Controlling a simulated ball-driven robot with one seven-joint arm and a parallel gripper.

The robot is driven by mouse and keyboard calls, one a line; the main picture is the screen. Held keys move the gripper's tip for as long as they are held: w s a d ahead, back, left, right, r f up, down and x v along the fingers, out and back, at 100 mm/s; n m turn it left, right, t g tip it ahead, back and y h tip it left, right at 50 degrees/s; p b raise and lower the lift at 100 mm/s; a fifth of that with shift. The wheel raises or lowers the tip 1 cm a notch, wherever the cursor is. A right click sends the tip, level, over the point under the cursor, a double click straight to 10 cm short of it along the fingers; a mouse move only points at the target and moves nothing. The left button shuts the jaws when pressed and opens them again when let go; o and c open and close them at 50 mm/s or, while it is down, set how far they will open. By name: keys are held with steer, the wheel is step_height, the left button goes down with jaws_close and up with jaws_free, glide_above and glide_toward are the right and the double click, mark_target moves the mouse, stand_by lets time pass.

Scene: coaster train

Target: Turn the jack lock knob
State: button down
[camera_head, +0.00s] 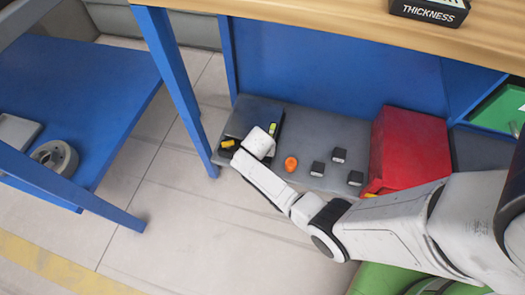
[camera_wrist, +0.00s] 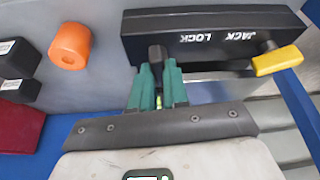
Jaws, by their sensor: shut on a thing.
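The jack lock is a dark box (camera_wrist: 215,36) with white "JACK LOCK" lettering, upside down in the wrist view. It also shows in the head view (camera_head: 262,112) at the left end of the grey shelf. A small black knob (camera_wrist: 156,54) stands out from the box's near side. My gripper (camera_wrist: 158,76) has green fingers closed around this knob; its tip is partly hidden between them. A yellow handle (camera_wrist: 277,61) is on the right end of the box, clear of my fingers. In the head view my gripper (camera_head: 270,130) is at the box, its fingers mostly hidden.
An orange round knob (camera_wrist: 70,45) and several black blocks (camera_head: 318,168) are on the grey shelf (camera_head: 300,135) beside the box. A red box (camera_head: 405,145) stands farther right. A blue table leg (camera_head: 180,85) is close to the left of my gripper. Open floor lies in front.

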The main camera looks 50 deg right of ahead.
steer(key=shift+m, duration=0.4)
steer(key=c, duration=1.1)
jaws_free()
steer(key=shift+w+p+v, duration=0.2)
steer(key=shift+p+v, duration=2.3)
steer(key=shift+v, duration=2.85)
steer(key=shift+a, duration=0.15)
